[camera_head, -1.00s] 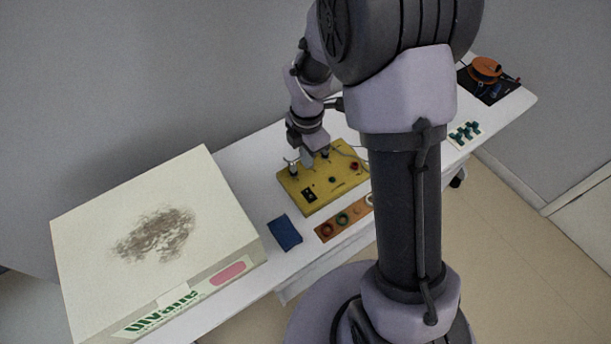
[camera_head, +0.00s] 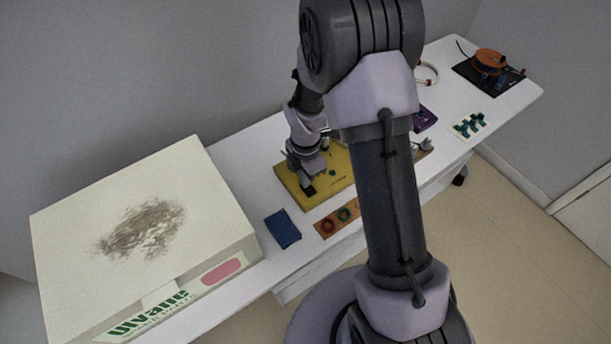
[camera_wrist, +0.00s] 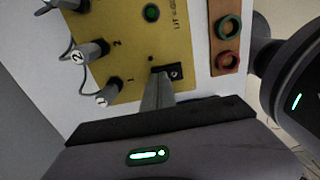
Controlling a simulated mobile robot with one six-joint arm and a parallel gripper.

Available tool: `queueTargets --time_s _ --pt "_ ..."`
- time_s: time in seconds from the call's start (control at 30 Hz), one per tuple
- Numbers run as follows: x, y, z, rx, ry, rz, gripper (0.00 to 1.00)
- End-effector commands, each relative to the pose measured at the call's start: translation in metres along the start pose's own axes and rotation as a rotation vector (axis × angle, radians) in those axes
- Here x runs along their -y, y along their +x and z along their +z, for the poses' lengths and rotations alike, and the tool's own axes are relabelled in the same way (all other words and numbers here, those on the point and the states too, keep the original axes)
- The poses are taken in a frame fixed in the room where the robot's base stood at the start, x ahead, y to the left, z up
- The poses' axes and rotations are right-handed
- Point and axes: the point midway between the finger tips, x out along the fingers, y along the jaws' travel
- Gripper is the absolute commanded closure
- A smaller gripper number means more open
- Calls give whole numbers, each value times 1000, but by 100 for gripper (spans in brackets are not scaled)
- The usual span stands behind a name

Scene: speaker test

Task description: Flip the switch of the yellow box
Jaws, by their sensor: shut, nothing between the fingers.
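The yellow box (camera_head: 342,181) lies on the white table, partly hidden behind my arm. In the wrist view, the yellow box (camera_wrist: 130,52) shows a green button (camera_wrist: 151,12), grey plugs marked 1 and 2, and a small black switch (camera_wrist: 175,71) near its edge. My gripper (camera_wrist: 157,82) is shut and empty, with its fingertips right at the switch's left side. I cannot tell whether they touch it. In the head view my gripper (camera_head: 308,188) is over the front left part of the box, and it hides the switch there.
A blue block (camera_head: 282,229) and an orange strip with rings (camera_head: 326,227) lie in front of the yellow box. A large pale carton (camera_head: 215,215) fills the table's left. A purple item (camera_head: 424,119), teal pieces (camera_head: 468,126) and an orange reel (camera_head: 492,60) are at the right.

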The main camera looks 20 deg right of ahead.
Motion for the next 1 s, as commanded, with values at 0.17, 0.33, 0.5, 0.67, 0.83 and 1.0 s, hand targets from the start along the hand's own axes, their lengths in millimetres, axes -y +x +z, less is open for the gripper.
queueTargets --time_s 0.17,0.33,0.5,0.67,0.83,1.0 --pt "0 2 0 0 0 -1 100" --pt "-1 4 0 -1 0 -1 100" --pt "1 3 0 -1 0 -2 100" --pt "8 1 0 -1 0 -3 100" --pt "15 -2 0 -1 0 -3 100" --pt "15 -2 0 -1 0 -1 100"
